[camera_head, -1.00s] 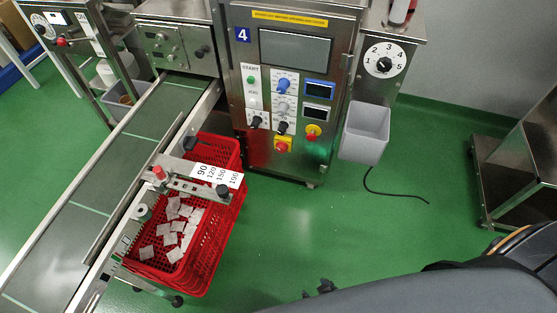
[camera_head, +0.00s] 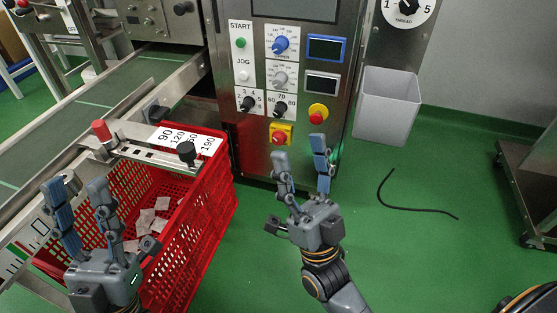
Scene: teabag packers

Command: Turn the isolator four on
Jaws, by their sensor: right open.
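The steel control cabinet (camera_head: 222,110) stands ahead of me. Low on its front is a red-and-yellow rotary isolator (camera_head: 281,134); its exact handle angle is hard to tell. To its upper right is a red mushroom button on a yellow base (camera_head: 317,114). My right gripper (camera_head: 299,150) is open and empty, pointing up just below these two controls in the picture; contact with the cabinet does not show. My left gripper (camera_head: 74,186) is open, fingers apart, in front of the red crate and conveyor edge at lower left.
A red crate (camera_head: 212,215) with several teabags stands left of the cabinet. A conveyor (camera_head: 75,135) runs along the left. A grey bin (camera_head: 388,105) hangs at right, and a black cable (camera_head: 410,208) lies on the green floor. Other knobs and buttons sit above the isolator.

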